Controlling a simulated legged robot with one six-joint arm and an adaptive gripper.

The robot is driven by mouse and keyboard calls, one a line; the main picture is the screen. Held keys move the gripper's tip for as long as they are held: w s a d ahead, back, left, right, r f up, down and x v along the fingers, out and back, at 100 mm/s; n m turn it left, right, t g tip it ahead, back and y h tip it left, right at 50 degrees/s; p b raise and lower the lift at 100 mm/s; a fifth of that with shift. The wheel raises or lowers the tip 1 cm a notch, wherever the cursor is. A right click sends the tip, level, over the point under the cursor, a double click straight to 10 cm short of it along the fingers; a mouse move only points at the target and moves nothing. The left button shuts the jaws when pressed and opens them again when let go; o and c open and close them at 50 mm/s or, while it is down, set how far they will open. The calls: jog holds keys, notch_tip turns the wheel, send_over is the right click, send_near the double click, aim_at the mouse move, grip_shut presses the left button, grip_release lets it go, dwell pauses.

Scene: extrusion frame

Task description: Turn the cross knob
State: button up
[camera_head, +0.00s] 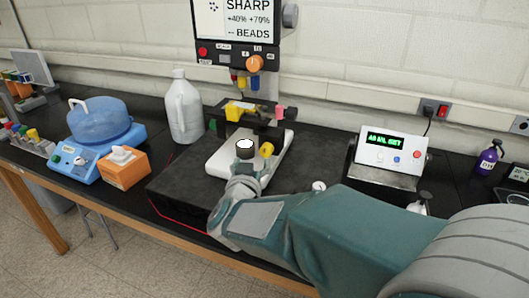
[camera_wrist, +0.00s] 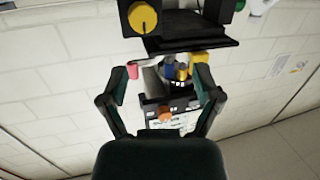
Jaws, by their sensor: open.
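My gripper (camera_wrist: 160,80) is open in the wrist view, its two dark fingers apart with nothing between the tips. The wrist picture is upside down. Beyond the fingers is a panel with an orange knob (camera_wrist: 165,114); this knob also shows below the screen in the head view (camera_head: 254,63). A round yellow knob (camera_wrist: 143,17) with a dark bar across its face is near the top of the wrist view; a yellow knob (camera_head: 267,149) shows beside my wrist in the head view. I cannot tell which knob is cross-shaped. My fingers are not clear in the head view.
Small pink (camera_head: 281,112) and yellow (camera_head: 238,109) parts sit on a dark bar behind my wrist. A white jug (camera_head: 184,108), blue container (camera_head: 98,120) and orange box (camera_head: 124,168) stand left. A white display unit (camera_head: 392,152) stands right.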

aim_at(264, 153)
jog(key=w+d+f+h, duration=0.1)
jog(key=w, duration=0.2)
jog(key=w+h, duration=0.2)
jog(key=w, duration=0.1)
jog(key=w+d+f+m+h, duration=0.1)
jog(key=w, duration=0.1)
jog(key=shift+w+d+f, duration=0.3)
jog(key=shift+w+d, duration=0.05)
jog(key=shift+w, duration=0.05)
jog(key=shift+c, duration=0.2)
jog(key=c, duration=1.1)
